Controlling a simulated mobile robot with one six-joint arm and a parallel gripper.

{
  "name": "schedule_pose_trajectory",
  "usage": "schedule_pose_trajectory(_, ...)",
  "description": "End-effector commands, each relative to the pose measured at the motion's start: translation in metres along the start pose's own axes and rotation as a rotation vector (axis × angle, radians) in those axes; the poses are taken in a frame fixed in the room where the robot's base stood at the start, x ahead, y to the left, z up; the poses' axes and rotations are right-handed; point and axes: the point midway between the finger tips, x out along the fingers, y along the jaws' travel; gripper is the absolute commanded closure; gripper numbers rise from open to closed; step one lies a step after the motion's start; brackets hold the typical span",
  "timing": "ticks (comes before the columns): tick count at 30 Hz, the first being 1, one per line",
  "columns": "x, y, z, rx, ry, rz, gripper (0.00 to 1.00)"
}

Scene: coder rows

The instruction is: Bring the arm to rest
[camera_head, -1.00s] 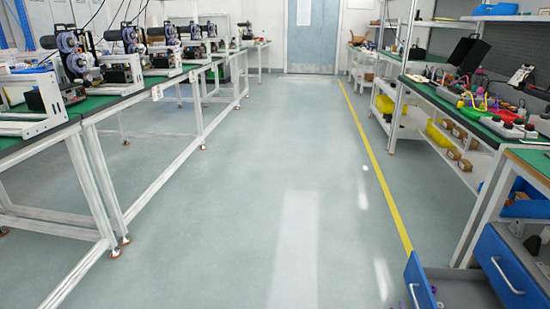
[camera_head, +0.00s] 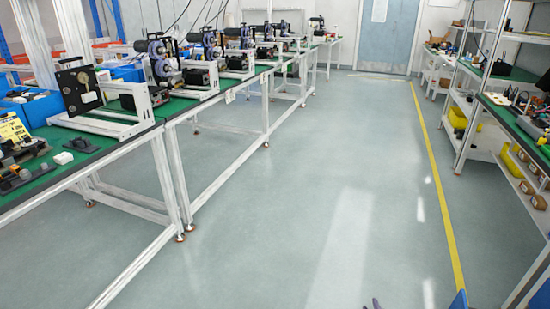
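My arm and gripper do not show in the head view. The view looks down an open aisle floor (camera_head: 290,225) between a row of workbenches on the left and shelving benches on the right.
Green-topped workbenches (camera_head: 95,165) with coder machines (camera_head: 150,85) line the left. A shelving bench (camera_head: 508,125) with bins and parts lines the right. A yellow floor line (camera_head: 436,170) runs along it. A blue door (camera_head: 386,35) stands at the far end. The middle aisle is clear.

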Motion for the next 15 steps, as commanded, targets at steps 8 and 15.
schedule_pose_trajectory(8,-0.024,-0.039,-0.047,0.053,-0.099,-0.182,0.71)
schedule_pose_trajectory(15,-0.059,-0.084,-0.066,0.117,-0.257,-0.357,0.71)
